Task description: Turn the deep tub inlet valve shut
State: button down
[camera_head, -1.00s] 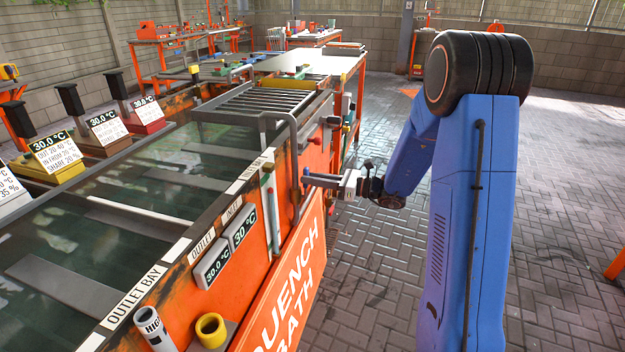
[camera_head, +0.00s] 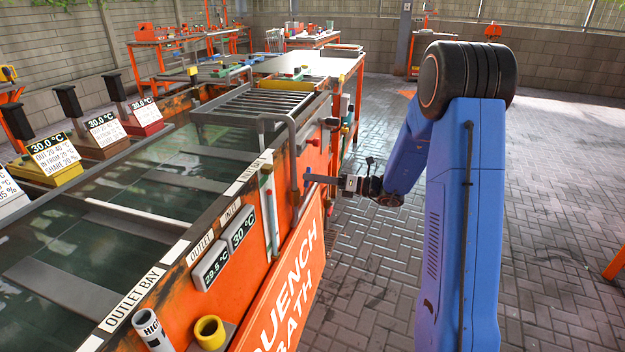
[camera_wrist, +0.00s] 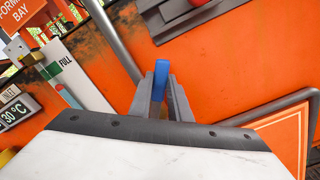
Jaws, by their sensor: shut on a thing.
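A blue valve handle (camera_wrist: 161,80) stands upright between the grey fingers of my gripper (camera_wrist: 161,97) in the wrist view. The fingers are shut on it and hide its lower part. In the head view, my gripper (camera_head: 313,178) reaches left to the orange side of the quench bath (camera_head: 262,297), and a small bit of blue handle (camera_head: 307,172) shows at its tips. A bent grey pipe (camera_head: 293,150) runs down beside it. I cannot read a label on this valve.
A red knob (camera_head: 313,142) sits on the bath wall above my gripper. Inlet and outlet temperature displays (camera_head: 210,264) and a level gauge (camera_wrist: 75,75) are to the left. The paved floor (camera_head: 370,270) to the right is clear.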

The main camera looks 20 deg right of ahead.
notch_tip(320, 180, down, 6)
jog(key=w+d+m, duration=0.1)
jog(key=w+m, duration=0.1)
jog(key=m, duration=0.9)
jog(key=shift+w+d, duration=0.25)
jog(key=shift+d, duration=0.1)
jog(key=c, duration=1.6)
grip_release()
jog(key=shift+c, duration=0.2)
jog(key=v, duration=1.7)
jog(key=shift+d, duration=0.2)
jog(key=shift+s, duration=0.1)
